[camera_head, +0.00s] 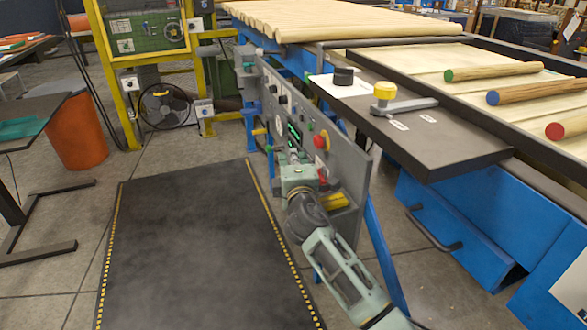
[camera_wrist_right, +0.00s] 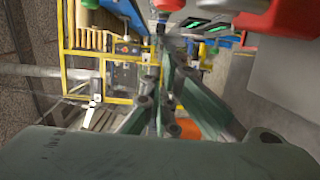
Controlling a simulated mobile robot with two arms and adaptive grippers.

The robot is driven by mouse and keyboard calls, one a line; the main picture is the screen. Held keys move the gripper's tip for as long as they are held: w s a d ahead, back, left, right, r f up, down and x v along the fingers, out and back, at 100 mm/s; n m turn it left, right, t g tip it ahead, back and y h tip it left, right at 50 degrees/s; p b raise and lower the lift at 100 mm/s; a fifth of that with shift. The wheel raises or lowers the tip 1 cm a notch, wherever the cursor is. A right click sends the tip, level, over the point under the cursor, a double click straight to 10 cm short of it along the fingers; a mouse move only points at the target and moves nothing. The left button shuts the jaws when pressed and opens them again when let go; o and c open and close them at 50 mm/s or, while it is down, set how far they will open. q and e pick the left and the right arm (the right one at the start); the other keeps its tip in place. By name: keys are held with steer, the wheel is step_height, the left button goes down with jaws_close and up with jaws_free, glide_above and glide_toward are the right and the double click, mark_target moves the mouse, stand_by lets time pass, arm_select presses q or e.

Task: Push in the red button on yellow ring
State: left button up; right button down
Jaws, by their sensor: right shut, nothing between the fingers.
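The red button (camera_head: 319,142) sits on a yellow ring on the sloping face of a grey control panel (camera_head: 346,161). In the right wrist view, a large red knob with yellow beside it, apparently this button (camera_wrist_right: 290,18), is cut off at the upper right. My right gripper (camera_head: 293,155) is close to the panel face, left of and slightly below the button in the head view. Its fingers (camera_wrist_right: 162,105) are shut and empty, and it appears apart from the button. My left gripper is not in view.
Another red part (camera_head: 323,176) and a yellow part (camera_head: 335,201) sit lower on the panel, beside my right wrist. A dark shelf (camera_head: 430,150) with a yellow-topped item (camera_head: 385,91) juts out at the right. A black floor mat (camera_head: 190,250) lies clear to the left.

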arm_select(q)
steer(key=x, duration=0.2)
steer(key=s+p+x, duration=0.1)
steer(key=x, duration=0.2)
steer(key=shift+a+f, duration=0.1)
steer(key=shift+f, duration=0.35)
arm_select(e)
steer(key=s, duration=0.6)
steer(key=shift+s, duration=0.25)
